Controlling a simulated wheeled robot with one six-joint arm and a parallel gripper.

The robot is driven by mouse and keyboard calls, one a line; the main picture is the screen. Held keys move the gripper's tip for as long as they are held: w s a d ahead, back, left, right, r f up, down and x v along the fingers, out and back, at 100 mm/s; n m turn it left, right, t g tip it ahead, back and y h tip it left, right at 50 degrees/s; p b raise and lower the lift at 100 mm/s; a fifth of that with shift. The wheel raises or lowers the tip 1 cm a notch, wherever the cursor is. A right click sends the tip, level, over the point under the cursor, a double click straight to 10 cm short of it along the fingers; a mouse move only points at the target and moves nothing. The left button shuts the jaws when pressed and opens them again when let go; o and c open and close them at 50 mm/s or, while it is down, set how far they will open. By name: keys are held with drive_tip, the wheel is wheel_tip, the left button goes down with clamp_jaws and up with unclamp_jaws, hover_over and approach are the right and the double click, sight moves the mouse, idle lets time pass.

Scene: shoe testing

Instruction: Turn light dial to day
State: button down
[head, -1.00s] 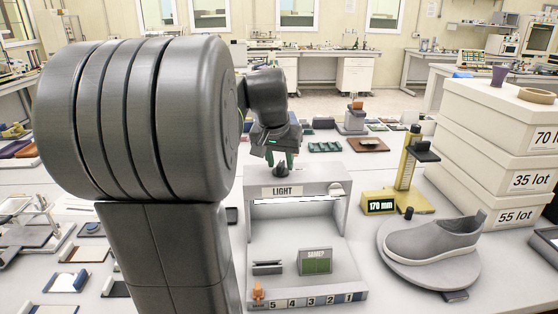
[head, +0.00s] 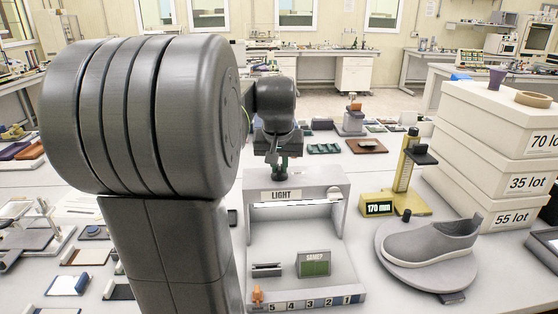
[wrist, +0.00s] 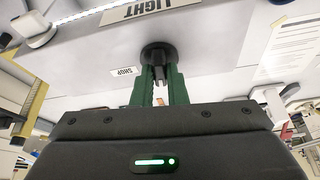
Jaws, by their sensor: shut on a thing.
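The light box (head: 335,200) stands on the table in the middle of the head view, with its "LIGHT" sign (head: 282,195) on the front edge. The dark round light dial (wrist: 158,53) is on its top. My gripper (head: 279,162) points down at the dial from above. In the wrist view, the green fingers of my gripper (wrist: 159,78) are shut on the dial's knob, one on each side. A small label (wrist: 125,71) beside the dial appears to read "SHOP" upside down. No "day" label can be made out, and the dial's pointer direction is unclear.
A yellow gauge (head: 404,180) reading 170 mm and a grey shoe (head: 430,243) on a round stand (head: 400,275) are to the right. Stacked white boxes (head: 500,150) stand farther right. Small items lie on the table at left. My arm hides part of the left side.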

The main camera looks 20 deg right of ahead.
drive_tip(key=shift+n+y+p, duration=0.35)
drive_tip(key=shift+n+y, duration=0.05)
drive_tip(key=shift+n, duration=0.5)
drive_tip(key=c, duration=1.4)
unclamp_jaws()
drive_tip(key=shift+c, duration=0.2)
drive_tip(key=v, duration=1.4)
drive_tip(key=shift+s+f, duration=0.15)
drive_tip(key=shift+s, duration=0.05)
drive_tip(key=shift+f, duration=0.1)
